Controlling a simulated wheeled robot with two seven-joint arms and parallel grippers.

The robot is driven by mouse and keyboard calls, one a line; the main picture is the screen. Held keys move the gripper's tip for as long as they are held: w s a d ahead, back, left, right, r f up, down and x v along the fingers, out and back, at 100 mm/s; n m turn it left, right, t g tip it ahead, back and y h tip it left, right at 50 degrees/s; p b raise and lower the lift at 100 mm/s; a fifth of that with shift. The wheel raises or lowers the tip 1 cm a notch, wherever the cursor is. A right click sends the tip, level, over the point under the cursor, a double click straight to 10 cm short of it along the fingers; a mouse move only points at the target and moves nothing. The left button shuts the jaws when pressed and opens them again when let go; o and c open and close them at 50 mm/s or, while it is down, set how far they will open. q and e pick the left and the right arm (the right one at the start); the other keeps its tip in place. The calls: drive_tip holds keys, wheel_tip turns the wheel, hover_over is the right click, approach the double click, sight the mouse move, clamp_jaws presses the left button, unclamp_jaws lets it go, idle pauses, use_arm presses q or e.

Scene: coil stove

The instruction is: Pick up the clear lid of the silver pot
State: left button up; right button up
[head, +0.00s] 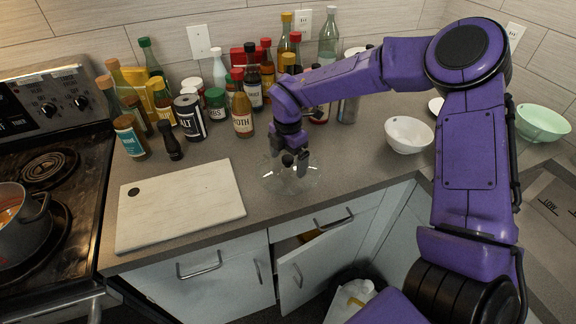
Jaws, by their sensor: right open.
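The clear glass lid (270,183) lies on the countertop to the right of the cutting board, close to the counter's front edge. My right gripper (295,163) is directly over the lid, pointing down, with its fingers open around the lid's middle. The fingers hide the knob area, and I cannot tell whether they touch it. The silver pot (22,240) stands uncovered on the stove at the left edge of the head view, with orange food inside. My left gripper is not in view.
A pale cutting board (180,205) lies left of the lid. Several bottles and jars crowd the back, including a salt jar (190,118). A white bowl (409,135) and a green bowl (542,122) stand to the right. A cabinet door (318,272) below hangs ajar.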

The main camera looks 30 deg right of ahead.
drive_tip(key=shift+s, duration=0.1)
clamp_jaws()
